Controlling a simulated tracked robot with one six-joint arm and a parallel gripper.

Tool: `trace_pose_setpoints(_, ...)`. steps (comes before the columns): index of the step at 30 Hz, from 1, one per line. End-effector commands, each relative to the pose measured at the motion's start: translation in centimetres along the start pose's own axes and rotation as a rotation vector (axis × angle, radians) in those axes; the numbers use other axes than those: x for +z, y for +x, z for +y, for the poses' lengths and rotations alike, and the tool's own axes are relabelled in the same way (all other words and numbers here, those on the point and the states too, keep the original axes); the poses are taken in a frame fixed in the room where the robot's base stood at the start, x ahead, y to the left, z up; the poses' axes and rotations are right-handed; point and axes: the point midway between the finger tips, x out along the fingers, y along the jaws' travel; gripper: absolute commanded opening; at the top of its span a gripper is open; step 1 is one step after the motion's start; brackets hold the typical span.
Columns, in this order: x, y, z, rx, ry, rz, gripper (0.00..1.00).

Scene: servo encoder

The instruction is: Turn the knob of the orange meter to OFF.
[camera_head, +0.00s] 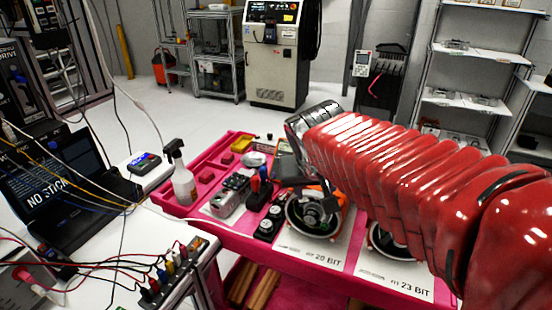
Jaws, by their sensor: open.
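My red segmented arm reaches in from the right, and its grey wrist (312,118) hangs over the pink workbench. My gripper (314,192), dark and open, points down above the round black part on the 20 BIT sheet. I see nothing between its fingers, but they blend with the dark parts below. An orange patch (341,196) shows just right of the gripper, partly covered by it. It may be the orange meter, but I cannot tell. No knob or OFF mark can be made out.
The pink workbench (232,238) carries a spray bottle (183,182), small tools and a second round part (388,242) on the 23 BIT sheet, partly behind my arm. A laptop (62,185), a small blue-and-black device (143,163) and loose cables crowd the left.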

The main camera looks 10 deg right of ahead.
Motion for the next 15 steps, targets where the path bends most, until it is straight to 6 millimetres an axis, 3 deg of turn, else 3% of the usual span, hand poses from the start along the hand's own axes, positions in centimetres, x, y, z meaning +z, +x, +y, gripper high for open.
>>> trace_pose_setpoints(15, -10.1, 7.0, -3.4, 0.089, 0.053, 0.07, 0.43)
